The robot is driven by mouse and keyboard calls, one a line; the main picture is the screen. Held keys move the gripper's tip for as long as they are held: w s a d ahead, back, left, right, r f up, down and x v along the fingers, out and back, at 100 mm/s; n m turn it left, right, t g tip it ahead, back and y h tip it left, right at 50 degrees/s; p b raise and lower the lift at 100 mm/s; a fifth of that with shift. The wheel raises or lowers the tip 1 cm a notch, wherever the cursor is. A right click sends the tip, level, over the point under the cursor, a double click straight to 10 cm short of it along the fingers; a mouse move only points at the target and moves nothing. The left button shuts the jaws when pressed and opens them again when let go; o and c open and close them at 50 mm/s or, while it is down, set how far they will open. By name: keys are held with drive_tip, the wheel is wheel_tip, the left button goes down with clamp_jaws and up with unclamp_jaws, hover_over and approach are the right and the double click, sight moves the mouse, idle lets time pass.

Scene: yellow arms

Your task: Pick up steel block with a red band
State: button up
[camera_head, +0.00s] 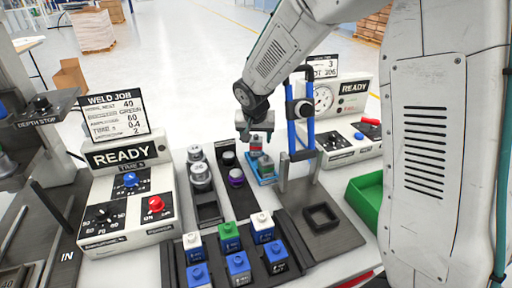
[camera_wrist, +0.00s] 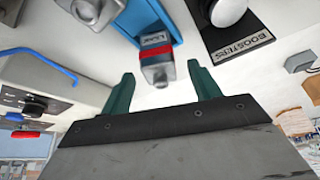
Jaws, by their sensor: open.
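The steel block with a red band (camera_head: 256,146) stands at the far end of a small blue tray (camera_head: 265,182) on the white table. In the wrist view the block (camera_wrist: 157,66) shows its grey end and red stripe, with the blue tray (camera_wrist: 172,25) behind it.
A green bin (camera_head: 367,200) is at right.

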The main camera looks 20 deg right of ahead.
drive_tip(key=x, duration=0.2)
drive_tip(key=shift+w+f, duration=0.1)
drive_tip(key=shift+f, duration=0.1)
clamp_jaws()
drive_tip(key=shift+r, duration=0.15)
